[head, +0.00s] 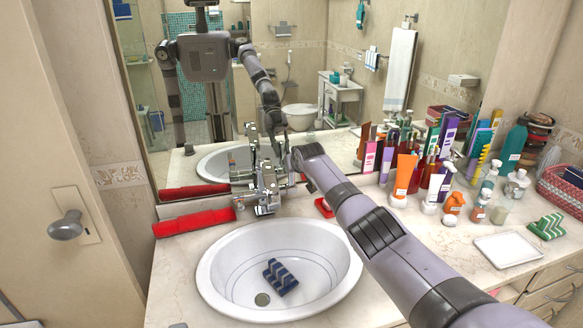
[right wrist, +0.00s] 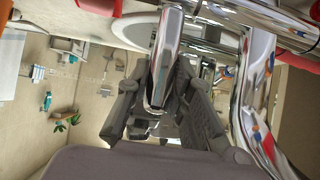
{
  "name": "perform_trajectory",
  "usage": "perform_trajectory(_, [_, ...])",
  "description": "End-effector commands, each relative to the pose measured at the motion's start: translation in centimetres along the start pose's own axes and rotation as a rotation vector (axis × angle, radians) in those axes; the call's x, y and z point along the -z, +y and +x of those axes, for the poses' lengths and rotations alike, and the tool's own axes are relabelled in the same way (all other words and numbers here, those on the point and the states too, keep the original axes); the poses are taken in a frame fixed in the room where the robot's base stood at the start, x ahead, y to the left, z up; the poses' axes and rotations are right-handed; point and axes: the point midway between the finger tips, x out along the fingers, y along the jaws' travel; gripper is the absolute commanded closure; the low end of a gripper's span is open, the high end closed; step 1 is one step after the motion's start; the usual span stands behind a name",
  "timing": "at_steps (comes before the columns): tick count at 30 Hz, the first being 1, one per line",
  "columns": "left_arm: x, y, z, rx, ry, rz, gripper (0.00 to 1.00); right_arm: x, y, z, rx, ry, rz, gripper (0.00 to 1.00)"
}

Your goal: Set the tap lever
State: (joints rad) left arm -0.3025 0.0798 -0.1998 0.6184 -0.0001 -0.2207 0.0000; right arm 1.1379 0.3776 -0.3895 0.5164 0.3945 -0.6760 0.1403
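The chrome tap (head: 240,178) stands behind the white basin, partly hidden by my right gripper. My right gripper (head: 266,190) is at the tap, with its arm reaching in from the lower right. In the right wrist view, the long chrome lever (right wrist: 165,58) runs between the two dark fingers of my right gripper (right wrist: 165,108). The fingers stand apart on either side of it, and I cannot tell whether either touches it. My left gripper is not in view.
The white basin (head: 335,282) holds a blue striped cloth (head: 280,277). A red roll (head: 195,222) lies left of the tap. A red item (head: 323,208) and several bottles, including an orange tube (head: 404,174), stand right. A mirror (head: 310,60) rises behind.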

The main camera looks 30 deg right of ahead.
Motion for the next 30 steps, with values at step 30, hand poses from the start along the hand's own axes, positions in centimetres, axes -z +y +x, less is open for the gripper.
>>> perform_trajectory(30, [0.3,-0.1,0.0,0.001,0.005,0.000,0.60,-0.1,0.1,-2.7,0.001,-0.001,0.000,0.60])
